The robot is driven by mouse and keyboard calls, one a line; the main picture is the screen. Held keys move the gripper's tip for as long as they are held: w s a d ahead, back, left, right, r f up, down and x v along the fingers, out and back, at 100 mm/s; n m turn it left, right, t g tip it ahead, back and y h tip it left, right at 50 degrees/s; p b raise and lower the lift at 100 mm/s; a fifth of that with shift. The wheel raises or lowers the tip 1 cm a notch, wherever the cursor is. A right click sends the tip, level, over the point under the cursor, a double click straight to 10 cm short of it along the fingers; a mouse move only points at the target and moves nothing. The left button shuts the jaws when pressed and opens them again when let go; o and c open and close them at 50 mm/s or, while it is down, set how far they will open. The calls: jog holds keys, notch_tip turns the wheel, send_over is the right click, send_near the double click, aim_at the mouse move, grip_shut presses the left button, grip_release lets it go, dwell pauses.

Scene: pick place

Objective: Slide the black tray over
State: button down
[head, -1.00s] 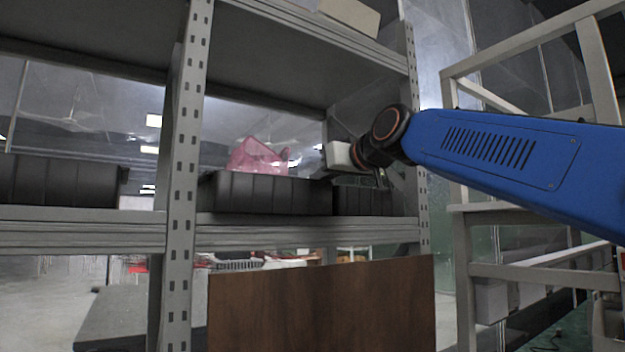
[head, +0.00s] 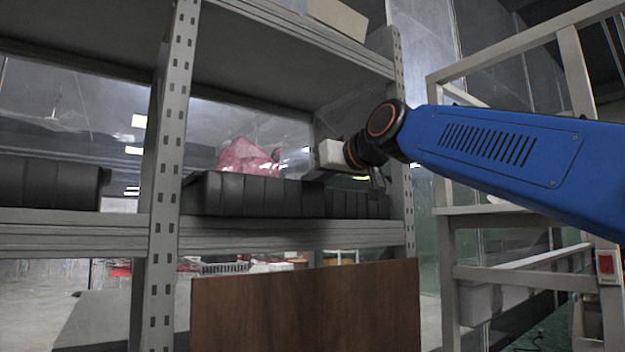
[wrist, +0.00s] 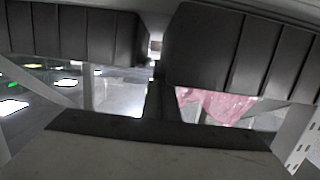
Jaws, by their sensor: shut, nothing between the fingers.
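A black tray (head: 250,194) with a ribbed front stands on the middle shelf. A pink, bag-like thing shows above its rim. A second black tray (head: 352,204) stands to its right. My gripper (head: 317,172) is over the shelf by the right end of the first tray; its fingertips are hard to make out in the head view. The wrist view is upside down. There the first tray (wrist: 240,55) is at right and the second (wrist: 75,32) at left, with a narrow gap between. My shut, empty fingers (wrist: 158,78) point toward this gap. Whether they touch a tray is unclear.
Another black tray (head: 50,183) sits on the shelf at far left, beyond a perforated grey upright (head: 172,130). A shelf board is overhead with a box (head: 338,16) on it. A brown wooden panel (head: 305,310) stands below. A pale frame (head: 450,240) is at right.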

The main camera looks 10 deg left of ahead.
jog(key=shift+s+d+r, duration=0.15)
jog(key=shift+s, duration=0.05)
jog(key=f+v, duration=0.2)
jog(key=v, duration=0.9)
jog(key=shift+s+d+r, duration=0.25)
jog(key=shift+s+d, duration=0.05)
jog(key=shift+d, duration=0.1)
